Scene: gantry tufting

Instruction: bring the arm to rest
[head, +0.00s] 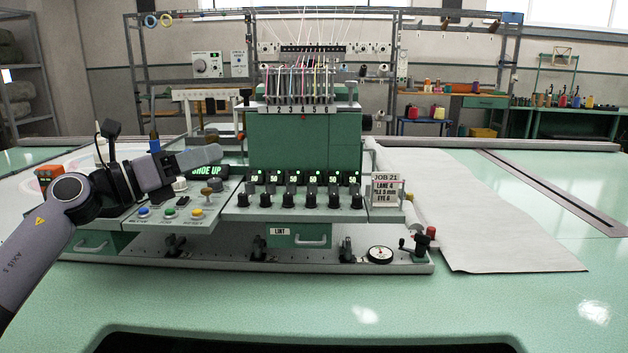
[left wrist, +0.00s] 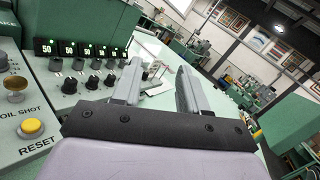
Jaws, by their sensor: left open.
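My left arm comes in from the left in the head view. Its gripper (head: 212,156) is above the left control panel (head: 160,226), in front of the green tufting machine head (head: 305,140). The gripper partly covers the display reading "SHOE UP" (head: 207,171). In the left wrist view the two fingers of the gripper (left wrist: 158,88) stand apart with nothing between them. The gripper is open and empty. No right gripper shows in either view.
Below the gripper are blue, green and yellow buttons (head: 197,212); the yellow RESET button (left wrist: 32,126) shows close by. Black knobs (head: 311,200) line the machine front. A job card (head: 386,189) stands right of them. White cloth (head: 480,210) covers the right table. The front table is clear.

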